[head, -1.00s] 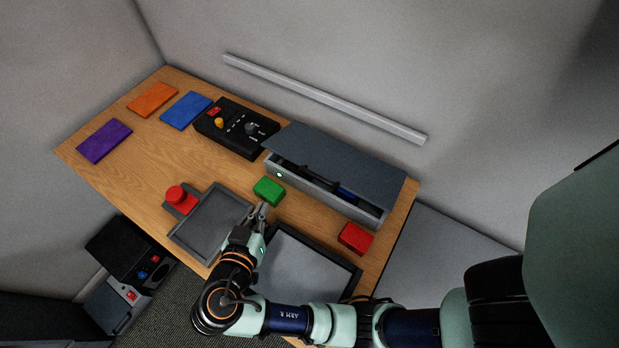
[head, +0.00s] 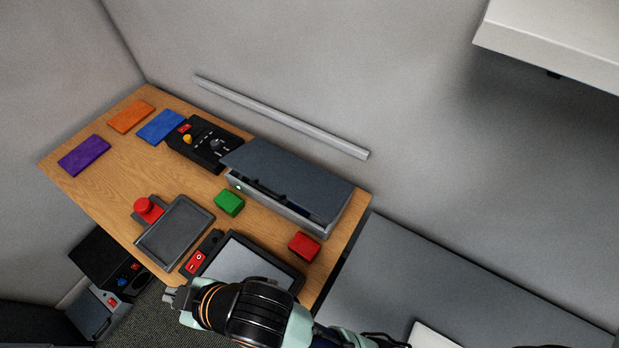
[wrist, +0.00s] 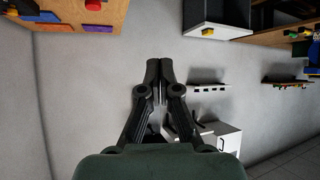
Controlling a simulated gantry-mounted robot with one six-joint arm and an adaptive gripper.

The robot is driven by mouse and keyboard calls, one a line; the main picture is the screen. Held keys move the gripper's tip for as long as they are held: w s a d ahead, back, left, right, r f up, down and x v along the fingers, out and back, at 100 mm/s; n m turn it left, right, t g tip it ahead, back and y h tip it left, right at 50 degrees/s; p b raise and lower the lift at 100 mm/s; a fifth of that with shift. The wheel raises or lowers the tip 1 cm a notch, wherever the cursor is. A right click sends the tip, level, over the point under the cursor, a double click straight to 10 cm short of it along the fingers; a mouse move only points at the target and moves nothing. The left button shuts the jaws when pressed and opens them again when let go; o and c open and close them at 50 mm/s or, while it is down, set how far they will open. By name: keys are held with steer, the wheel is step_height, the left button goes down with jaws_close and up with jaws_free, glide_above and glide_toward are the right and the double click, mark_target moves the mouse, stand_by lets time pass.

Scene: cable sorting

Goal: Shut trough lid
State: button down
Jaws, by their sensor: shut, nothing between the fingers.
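The trough (head: 300,214) is a long light-grey box at the table's back right. Its dark grey lid (head: 300,178) lies over the top, slanting, with a gap along the front side. My gripper (head: 172,297) is off the table's front edge, well apart from the trough, and partly hidden by my wrist. In the wrist view my gripper (wrist: 159,65) has its fingertips together with nothing between them. The trough cannot be made out in the wrist view.
A green block (head: 229,202) and a red block (head: 304,246) lie in front of the trough. A black control box (head: 205,145) stands at its left end. Two trays, a red button (head: 148,208) and a red switch (head: 195,262) are nearer the front.

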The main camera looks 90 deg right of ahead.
steer(key=s+d+r+m+g+p, duration=0.1)
steer(key=s+d+p, duration=0.35)
steer(key=d, duration=0.35)
steer(key=s+d+r+m+g+h+p, duration=0.1)
steer(key=s+d+m+p, duration=0.1)
steer(key=s+d+p, duration=0.45)
steer(key=s+d+r+m+p, duration=0.1)
steer(key=s+d+p, duration=0.15)
steer(key=d, duration=0.75)
steer(key=m+p, duration=0.1)
steer(key=p, duration=0.1)
glide_above(261, 187)
steer(key=s, duration=0.3)
step_height(261, 187, down, 8)
steer(key=f, duration=0.1)
steer(key=shift+w+a+f+h, duration=0.15)
steer(key=shift+a+f, duration=0.1)
steer(key=shift+f, duration=0.3)
steer(key=shift+a+f+h, duration=0.15)
steer(key=shift+a+f, duration=0.1)
steer(key=shift+f, duration=0.75)
steer(key=shift+f, duration=0.1)
